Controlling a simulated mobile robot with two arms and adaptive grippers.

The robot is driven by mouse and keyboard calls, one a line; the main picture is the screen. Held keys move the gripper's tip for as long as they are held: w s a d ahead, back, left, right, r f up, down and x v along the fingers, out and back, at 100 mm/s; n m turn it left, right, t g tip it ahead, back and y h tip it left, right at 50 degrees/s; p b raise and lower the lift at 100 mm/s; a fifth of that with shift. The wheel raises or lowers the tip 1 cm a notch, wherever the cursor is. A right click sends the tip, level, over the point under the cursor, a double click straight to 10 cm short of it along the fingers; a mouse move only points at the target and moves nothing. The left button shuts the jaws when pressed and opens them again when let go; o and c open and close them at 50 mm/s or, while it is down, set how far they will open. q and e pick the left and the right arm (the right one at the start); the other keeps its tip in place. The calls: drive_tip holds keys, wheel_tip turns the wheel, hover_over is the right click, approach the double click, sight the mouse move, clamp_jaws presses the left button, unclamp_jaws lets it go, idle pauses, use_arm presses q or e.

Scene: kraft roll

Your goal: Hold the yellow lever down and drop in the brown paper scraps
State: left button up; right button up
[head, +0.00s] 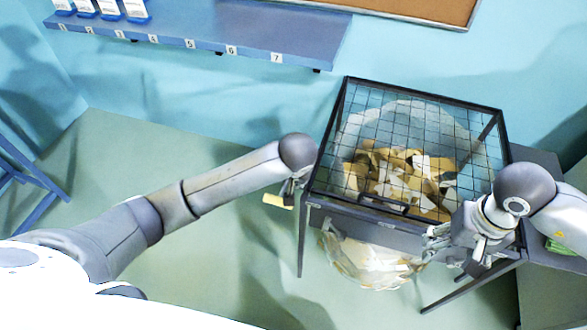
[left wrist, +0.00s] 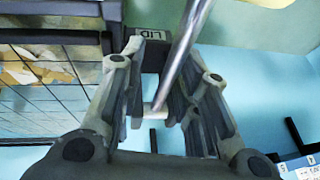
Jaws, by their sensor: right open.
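Brown and white paper scraps (head: 395,175) lie in view behind the wire mesh of a black-framed lid (head: 420,90) on a dark bin. The yellow lever (head: 277,201) juts out at the bin's left side, just below my left gripper (head: 292,187). In the left wrist view, the fingers of my left gripper (left wrist: 155,105) stand apart, with a metal rod (left wrist: 187,50) between them. I cannot tell whether they touch it. A block marked LID (left wrist: 150,36) lies beyond. My right gripper (head: 458,252) is open at the bin's front right corner, with no scraps visible in it.
A clear rounded container (head: 370,262) with pale pieces hangs below the bin, between the legs. A dark side table (head: 550,270) stands at the right, partly behind my right arm. A numbered blue shelf (head: 200,28) runs along the wall. The floor at left is mostly clear.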

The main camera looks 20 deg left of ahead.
use_arm(q)
drive_tip(key=v, duration=1.2)
drive_tip(key=shift+s+f, duration=0.1)
drive_tip(key=shift+f, duration=0.05)
